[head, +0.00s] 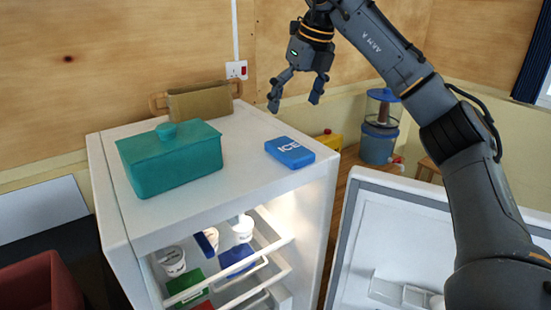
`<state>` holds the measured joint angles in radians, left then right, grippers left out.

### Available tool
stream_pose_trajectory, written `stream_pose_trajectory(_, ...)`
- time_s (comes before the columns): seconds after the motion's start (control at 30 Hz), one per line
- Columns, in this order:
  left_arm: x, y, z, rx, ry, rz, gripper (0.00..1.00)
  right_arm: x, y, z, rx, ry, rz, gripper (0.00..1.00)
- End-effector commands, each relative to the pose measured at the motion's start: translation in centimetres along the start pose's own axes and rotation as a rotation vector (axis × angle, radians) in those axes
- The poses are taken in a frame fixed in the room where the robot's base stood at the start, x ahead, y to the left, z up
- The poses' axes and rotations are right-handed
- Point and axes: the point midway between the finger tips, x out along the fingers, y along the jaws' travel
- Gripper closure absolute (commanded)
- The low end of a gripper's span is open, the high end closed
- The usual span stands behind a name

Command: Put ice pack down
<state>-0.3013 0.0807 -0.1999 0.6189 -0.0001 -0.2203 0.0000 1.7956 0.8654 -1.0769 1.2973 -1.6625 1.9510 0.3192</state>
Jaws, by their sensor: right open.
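The ice pack (290,152) is a blue block with "ICE" in white letters. It lies flat on the white top of the fridge (225,208), near the right edge. My right gripper (294,103) is open and empty. Its fingers point down, and in the picture they are above the ice pack and apart from it. My left gripper is not in view.
A teal lidded box (170,163) and a brown box with handles (200,103) stand on the fridge top. The fridge door (420,240) is open at right, and shelves hold tubs and packs. A blue dispenser (379,140) stands behind.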

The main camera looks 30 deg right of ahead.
Motion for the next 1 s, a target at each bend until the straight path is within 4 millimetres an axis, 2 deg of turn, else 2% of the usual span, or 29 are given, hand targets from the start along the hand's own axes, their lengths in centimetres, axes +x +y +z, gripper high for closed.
stream_pose_trajectory(0.07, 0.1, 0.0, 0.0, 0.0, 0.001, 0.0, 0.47, -0.9, -1.1, -0.4, 0.016, 0.018, -0.043, 0.06)
stream_pose_trajectory(0.17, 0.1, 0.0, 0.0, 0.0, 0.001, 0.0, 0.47, -0.5, -1.7, -0.7, 0.024, 0.031, -0.062, 0.06)
stream_pose_trajectory(0.5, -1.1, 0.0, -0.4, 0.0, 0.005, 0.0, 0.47, 5.6, -2.1, -0.8, 0.023, 0.032, -0.061, 0.06)
stream_pose_trajectory(0.73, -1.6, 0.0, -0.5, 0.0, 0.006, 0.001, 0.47, 7.4, -2.2, -0.8, 0.023, 0.028, -0.059, 0.06)
stream_pose_trajectory(0.87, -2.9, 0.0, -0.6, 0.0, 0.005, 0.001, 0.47, 8.7, -2.5, -0.7, 0.024, 0.032, -0.06, 0.06)
stream_pose_trajectory(1.0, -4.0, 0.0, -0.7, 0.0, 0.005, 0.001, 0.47, 10.8, -2.7, -0.6, 0.023, 0.032, -0.058, 0.06)
